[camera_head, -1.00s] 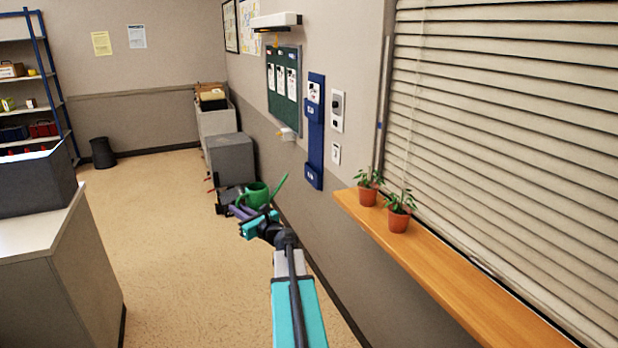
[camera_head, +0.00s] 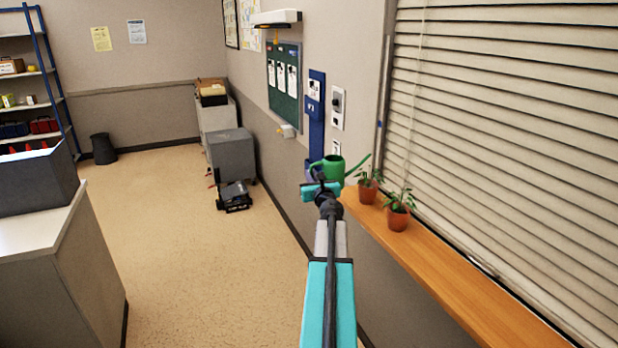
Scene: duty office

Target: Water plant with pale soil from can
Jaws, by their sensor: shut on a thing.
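A green watering can (camera_head: 330,169) is held in my gripper (camera_head: 321,188), which is shut on it. The can looks upright, its spout pointing right and up toward the plants. Two small plants in terracotta pots stand on the wooden sill: the farther pot (camera_head: 367,191) and the nearer pot (camera_head: 398,218). The spout's tip shows beside the leaves of the farther plant; I cannot tell how close it is in depth. The soil in both pots is too small and too covered by leaves to tell which is pale.
The wooden sill (camera_head: 470,275) runs along the wall under the window blinds (camera_head: 520,130). A blue wall panel (camera_head: 316,110) hangs behind the can. A counter (camera_head: 50,250) stands at left.

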